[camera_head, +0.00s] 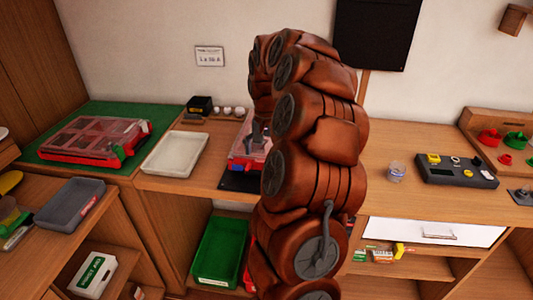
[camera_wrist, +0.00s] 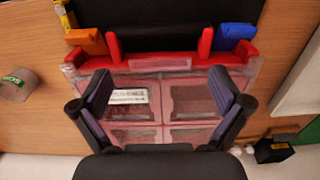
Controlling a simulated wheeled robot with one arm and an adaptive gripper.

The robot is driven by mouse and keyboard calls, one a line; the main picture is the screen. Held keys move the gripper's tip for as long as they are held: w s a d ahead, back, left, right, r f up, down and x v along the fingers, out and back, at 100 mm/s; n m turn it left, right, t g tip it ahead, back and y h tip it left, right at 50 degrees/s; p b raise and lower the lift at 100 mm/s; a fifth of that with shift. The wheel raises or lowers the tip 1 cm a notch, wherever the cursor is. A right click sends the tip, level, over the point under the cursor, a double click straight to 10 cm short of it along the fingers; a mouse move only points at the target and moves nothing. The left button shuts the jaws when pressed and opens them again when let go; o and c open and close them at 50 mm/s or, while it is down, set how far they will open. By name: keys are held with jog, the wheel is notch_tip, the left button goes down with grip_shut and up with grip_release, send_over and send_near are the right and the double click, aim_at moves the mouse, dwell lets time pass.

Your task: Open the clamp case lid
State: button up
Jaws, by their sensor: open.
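A case with a clear lid and red front edge lies under my gripper in the wrist view; its lid (camera_wrist: 180,85) looks shut over several compartments. A small white label (camera_wrist: 128,96) lies on its left part, too small to read. Red posts (camera_wrist: 206,45) stand along the front edge, with an orange block (camera_wrist: 88,41) and a blue block (camera_wrist: 237,34) at its ends. My gripper (camera_wrist: 161,84) is open, its fingers spread above the lid with nothing between them. In the head view this case (camera_head: 238,145) is partly hidden behind my arm.
A second red, clear-lidded case (camera_head: 92,137) lies on a green mat (camera_head: 150,112) at the left. A white tray (camera_head: 174,154) stands between the cases. A small black box (camera_head: 200,104) is behind. A jar (camera_head: 396,172) and dark tray (camera_head: 455,172) stand right, with bare tabletop around the jar.

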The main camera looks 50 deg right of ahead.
jog(key=shift+f, duration=0.55)
jog(key=shift+c, duration=0.3)
